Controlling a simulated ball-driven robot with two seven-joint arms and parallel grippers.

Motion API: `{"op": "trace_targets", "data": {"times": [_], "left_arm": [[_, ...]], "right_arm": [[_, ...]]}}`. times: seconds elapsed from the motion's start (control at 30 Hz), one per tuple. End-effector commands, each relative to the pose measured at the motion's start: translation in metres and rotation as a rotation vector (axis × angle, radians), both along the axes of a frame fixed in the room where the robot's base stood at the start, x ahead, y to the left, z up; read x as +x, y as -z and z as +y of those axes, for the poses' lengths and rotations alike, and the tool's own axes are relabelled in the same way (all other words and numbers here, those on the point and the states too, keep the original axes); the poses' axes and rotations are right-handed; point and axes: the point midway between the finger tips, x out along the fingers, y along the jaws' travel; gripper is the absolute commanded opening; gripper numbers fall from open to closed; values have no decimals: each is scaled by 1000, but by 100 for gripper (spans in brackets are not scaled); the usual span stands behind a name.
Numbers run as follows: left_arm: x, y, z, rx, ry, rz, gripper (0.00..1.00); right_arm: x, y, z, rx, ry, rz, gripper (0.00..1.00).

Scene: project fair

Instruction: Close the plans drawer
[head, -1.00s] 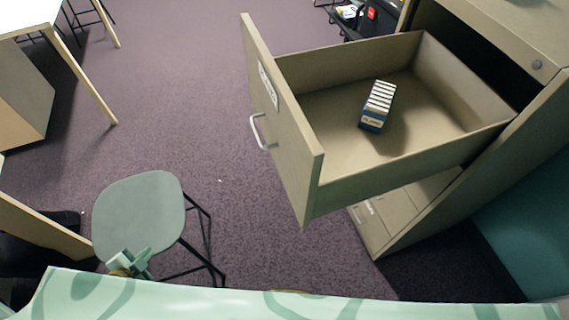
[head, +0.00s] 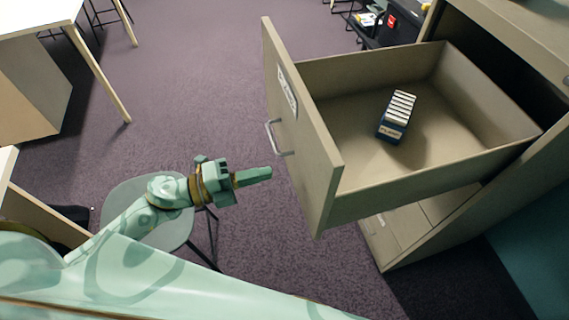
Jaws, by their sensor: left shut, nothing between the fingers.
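The plans drawer (head: 303,140) is pulled well out of a beige cabinet (head: 480,215) on the right. Its front panel faces left and carries a white handle (head: 272,138) and a label (head: 287,90). A dark blue box labelled as plans, with a row of white tabs (head: 397,115), sits inside on the drawer floor. My left gripper (head: 262,175) is shut and empty, just left of the lower drawer front, and looks apart from it. My right gripper is not in view.
A grey-green chair (head: 130,200) stands partly behind my left arm. A white table (head: 35,15) is at the upper left. Dark equipment (head: 395,25) lies behind the drawer. Purple carpet (head: 190,80) is clear left of the drawer.

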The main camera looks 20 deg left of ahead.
Motion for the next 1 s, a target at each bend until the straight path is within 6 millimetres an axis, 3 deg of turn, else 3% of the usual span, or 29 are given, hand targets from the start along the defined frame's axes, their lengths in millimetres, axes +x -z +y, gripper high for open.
{"op": "trace_targets", "data": {"times": [0.13,0.33,1.0], "left_arm": [[17,-3,-24,-4,-1,0,0],[29,-1,-42,-2,-2,1,0],[37,1,-48,-1,-1,1,0]], "right_arm": [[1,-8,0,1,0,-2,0],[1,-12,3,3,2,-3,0],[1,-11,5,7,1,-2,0]]}}
